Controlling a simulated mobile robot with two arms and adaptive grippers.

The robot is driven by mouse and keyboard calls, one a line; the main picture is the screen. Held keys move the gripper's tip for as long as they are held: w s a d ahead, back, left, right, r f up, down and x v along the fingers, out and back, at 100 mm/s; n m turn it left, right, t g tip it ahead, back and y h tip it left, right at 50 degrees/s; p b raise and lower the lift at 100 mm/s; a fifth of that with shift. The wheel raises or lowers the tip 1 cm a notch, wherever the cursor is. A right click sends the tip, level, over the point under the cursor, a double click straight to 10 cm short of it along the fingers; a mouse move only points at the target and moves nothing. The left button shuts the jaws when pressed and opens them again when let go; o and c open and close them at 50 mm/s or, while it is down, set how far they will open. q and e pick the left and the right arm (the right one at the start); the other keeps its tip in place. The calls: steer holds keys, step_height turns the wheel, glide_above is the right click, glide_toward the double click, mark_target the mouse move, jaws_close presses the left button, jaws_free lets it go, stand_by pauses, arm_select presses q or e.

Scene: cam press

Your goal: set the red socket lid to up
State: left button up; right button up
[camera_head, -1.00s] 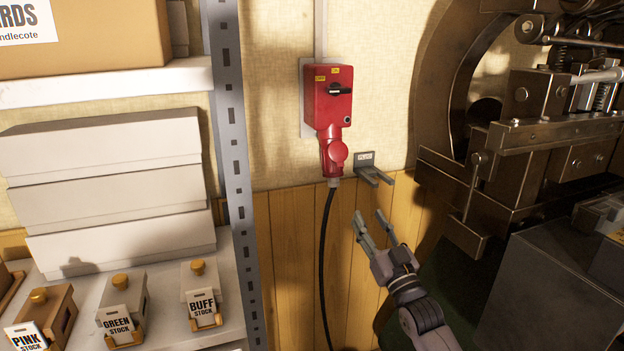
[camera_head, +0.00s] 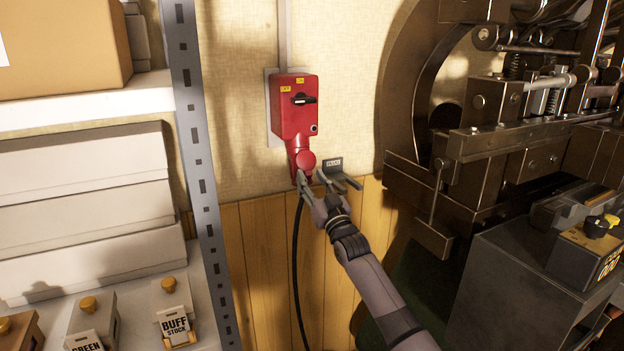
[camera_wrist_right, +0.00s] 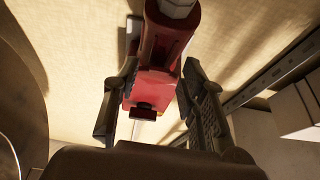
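The red socket box (camera_head: 297,108) is mounted on the wall, with a black rotary switch on its front and yellow labels above it. My right gripper (camera_head: 311,176) is just below the lid, fingers apart. In the right wrist view the red plug and socket (camera_wrist_right: 165,40) show between the two open fingers (camera_wrist_right: 150,95); I cannot tell whether they touch. My left gripper is not in view.
A small grey bracket labelled as a plug holder (camera_head: 340,175) sticks out right of the socket, close to my right gripper. A metal shelf post (camera_head: 200,150) stands left. A large dark press (camera_head: 500,150) fills the right. The black cable (camera_head: 296,260) hangs below.

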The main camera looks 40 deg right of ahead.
steer(key=shift+w+r, duration=0.1)
steer(key=shift+w, duration=0.05)
steer(key=shift+c, duration=0.2)
jaws_close()
stand_by(0.7)
